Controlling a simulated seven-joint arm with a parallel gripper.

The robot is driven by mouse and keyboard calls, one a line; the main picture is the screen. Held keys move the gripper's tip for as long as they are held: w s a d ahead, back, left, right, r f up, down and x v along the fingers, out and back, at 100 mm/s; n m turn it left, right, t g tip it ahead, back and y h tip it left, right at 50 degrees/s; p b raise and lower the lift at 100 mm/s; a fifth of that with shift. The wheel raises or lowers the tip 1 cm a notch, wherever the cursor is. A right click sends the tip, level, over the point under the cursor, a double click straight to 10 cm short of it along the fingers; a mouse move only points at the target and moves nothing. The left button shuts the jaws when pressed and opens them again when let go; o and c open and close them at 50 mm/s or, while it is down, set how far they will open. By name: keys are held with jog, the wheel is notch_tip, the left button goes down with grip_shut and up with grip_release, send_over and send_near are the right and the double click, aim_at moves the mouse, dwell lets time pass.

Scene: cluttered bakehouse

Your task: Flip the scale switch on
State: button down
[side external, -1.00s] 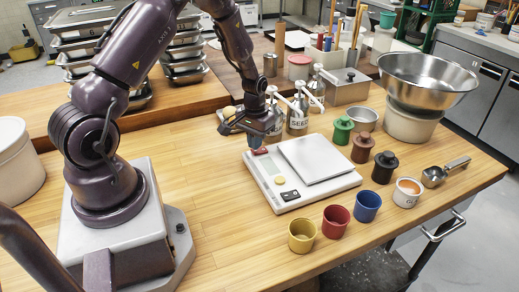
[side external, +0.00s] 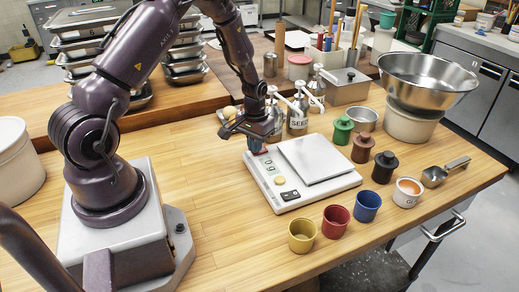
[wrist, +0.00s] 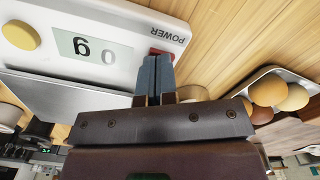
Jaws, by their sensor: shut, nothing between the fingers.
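The white scale (side external: 262,184) sits on the wooden worktop with its metal pan (side external: 313,158) empty. Its display (side external: 269,166) shows digits, and in the wrist view the display (wrist: 95,48) reads "0 g" upside down. The red power switch (wrist: 158,53) is beside the POWER label, partly hidden by my fingertips. My gripper (side external: 256,149) is shut and empty at the scale's far left corner. In the wrist view its closed fingertips (wrist: 156,60) are right at the switch; I cannot tell whether they touch it.
Yellow (side external: 302,236), red (side external: 336,221) and blue (side external: 367,206) cups stand in front of the scale. Dark (side external: 384,167), brown (side external: 362,147) and green (side external: 342,130) lidded pots stand to its right. Pump bottles (side external: 297,115) stand behind. The worktop left of the scale is clear.

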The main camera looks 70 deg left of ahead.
jog(key=shift+r, duration=3.45)
jog(key=shift+s, duration=0.1)
jog(key=s+d+r+m+t, duration=0.2)
jog(key=s+d+r, duration=0.5)
jog(key=r, duration=0.5)
jog(key=s+d+r+m+t, duration=0.3)
jog(key=s+d+r, duration=0.5)
jog(key=d+r, duration=0.3)
jog(key=shift+d+r+m+t, duration=0.3)
jog(key=shift+d+r+m, duration=0.15)
jog(key=shift+r, duration=0.3)
